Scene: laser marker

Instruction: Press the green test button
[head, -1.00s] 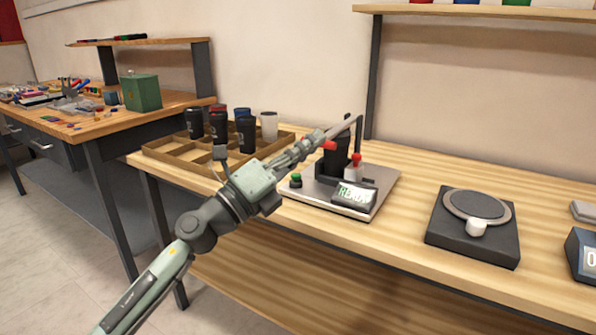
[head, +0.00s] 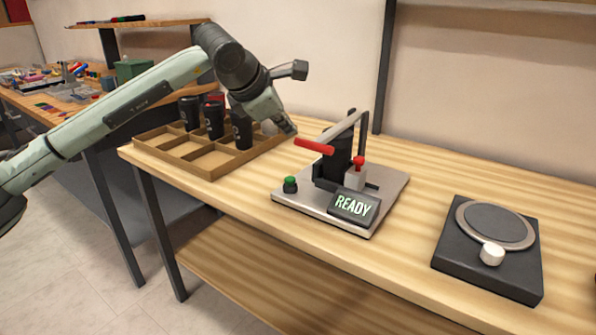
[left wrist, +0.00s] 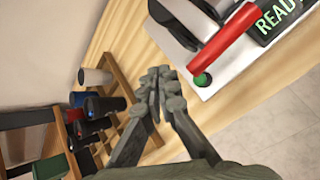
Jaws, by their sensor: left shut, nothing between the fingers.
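The green test button (head: 290,181) sits on a dark base at the left corner of the laser marker's grey plate (head: 300,203). It also shows in the left wrist view (left wrist: 202,80), below the end of the red lever handle (left wrist: 228,42). The marker's display (head: 354,206) reads READY. A dark cup (head: 338,150) stands in the marker. My left gripper (head: 291,130) is above the table, behind and above the button and apart from it. In the left wrist view its fingers (left wrist: 158,80) are together and empty. My right gripper is out of view.
The red lever handle (head: 314,146) reaches out above the button's side of the marker. A wooden divided tray (head: 178,160) with several cups is at left. A black turntable device (head: 487,275) is at right.

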